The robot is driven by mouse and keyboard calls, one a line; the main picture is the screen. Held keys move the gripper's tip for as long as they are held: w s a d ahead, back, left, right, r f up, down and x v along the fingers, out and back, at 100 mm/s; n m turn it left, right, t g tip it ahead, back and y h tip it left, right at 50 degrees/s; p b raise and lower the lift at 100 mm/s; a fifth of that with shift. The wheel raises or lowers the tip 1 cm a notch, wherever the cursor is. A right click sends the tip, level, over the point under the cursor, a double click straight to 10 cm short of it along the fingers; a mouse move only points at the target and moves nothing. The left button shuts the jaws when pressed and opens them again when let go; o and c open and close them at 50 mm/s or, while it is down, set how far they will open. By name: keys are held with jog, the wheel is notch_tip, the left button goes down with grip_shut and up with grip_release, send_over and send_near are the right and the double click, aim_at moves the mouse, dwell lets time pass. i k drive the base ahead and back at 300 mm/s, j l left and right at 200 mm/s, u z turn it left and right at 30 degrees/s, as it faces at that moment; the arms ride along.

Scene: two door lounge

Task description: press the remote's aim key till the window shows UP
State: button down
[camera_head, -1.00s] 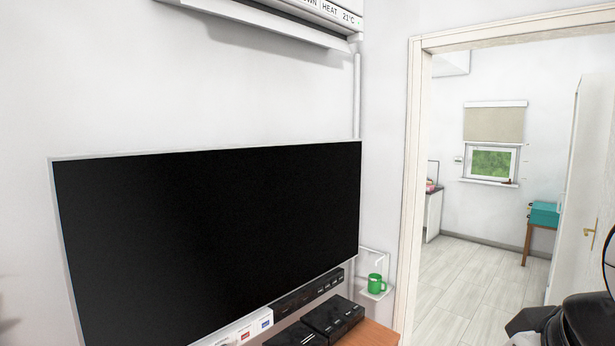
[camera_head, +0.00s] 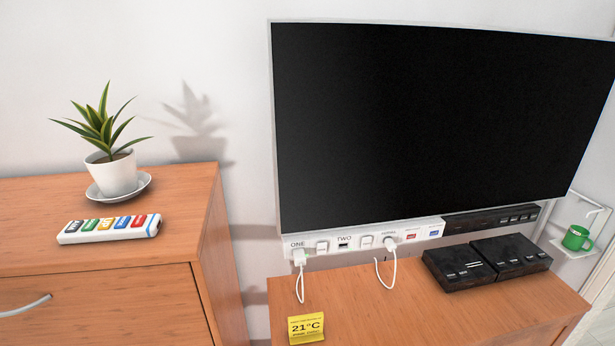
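A white remote (camera_head: 108,229) lies flat on top of the wooden cabinet at the left. The window that shows the aim is out of view now. My gripper is not in view.
A potted plant (camera_head: 113,174) on a saucer stands behind the remote. A lower wooden stand (camera_head: 400,315) bears black boxes (camera_head: 490,262) and a yellow 21°C card (camera_head: 306,328). A big dark screen (camera_head: 430,120) hangs above it. A green mug (camera_head: 576,238) sits at the right.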

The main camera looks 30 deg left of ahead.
aim_at(74, 226)
jog(key=u, duration=2.1)
